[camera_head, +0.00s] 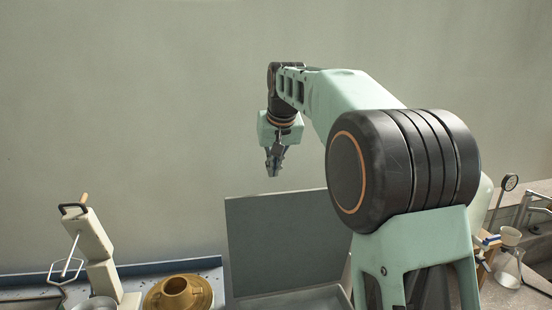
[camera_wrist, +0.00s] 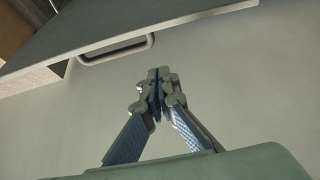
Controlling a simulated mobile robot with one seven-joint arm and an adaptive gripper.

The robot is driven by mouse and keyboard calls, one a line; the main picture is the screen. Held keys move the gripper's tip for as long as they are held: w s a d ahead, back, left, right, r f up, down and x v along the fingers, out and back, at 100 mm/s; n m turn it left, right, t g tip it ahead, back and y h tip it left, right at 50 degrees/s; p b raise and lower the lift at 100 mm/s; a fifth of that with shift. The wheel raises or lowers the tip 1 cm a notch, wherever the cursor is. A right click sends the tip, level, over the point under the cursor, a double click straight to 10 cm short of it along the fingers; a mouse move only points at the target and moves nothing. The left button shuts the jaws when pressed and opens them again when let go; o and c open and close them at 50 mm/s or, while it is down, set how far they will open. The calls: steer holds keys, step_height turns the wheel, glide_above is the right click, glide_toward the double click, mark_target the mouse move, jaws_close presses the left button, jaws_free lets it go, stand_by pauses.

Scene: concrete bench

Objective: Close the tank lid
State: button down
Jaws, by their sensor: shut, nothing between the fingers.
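The tank lid (camera_head: 285,240) is a flat grey panel standing raised, nearly upright, at the back of the tank (camera_head: 325,297), whose rim shows at the bottom of the head view. My gripper (camera_head: 273,168) hangs above the lid's top edge, apart from it, fingers pointing down. In the wrist view my gripper (camera_wrist: 158,80) is shut and empty. A grey panel, apparently the lid (camera_wrist: 130,22), crosses the top of that view, with a pale loop handle (camera_wrist: 117,50) by its edge. The tank's inside is mostly hidden.
Left of the tank stand a brassy round part (camera_head: 180,293) and a pale block-like device (camera_head: 90,235) with a wire frame. A plain wall is behind; the air around my gripper is clear.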

mark_target(275, 201)
steer(key=x, duration=0.4)
steer(key=s, duration=0.3)
steer(key=shift+d, duration=0.2)
steer(key=shift+s+f, duration=0.25)
steer(key=shift+s, duration=0.15)
steer(key=shift+s+d, duration=0.1)
steer(key=shift+f, duration=0.1)
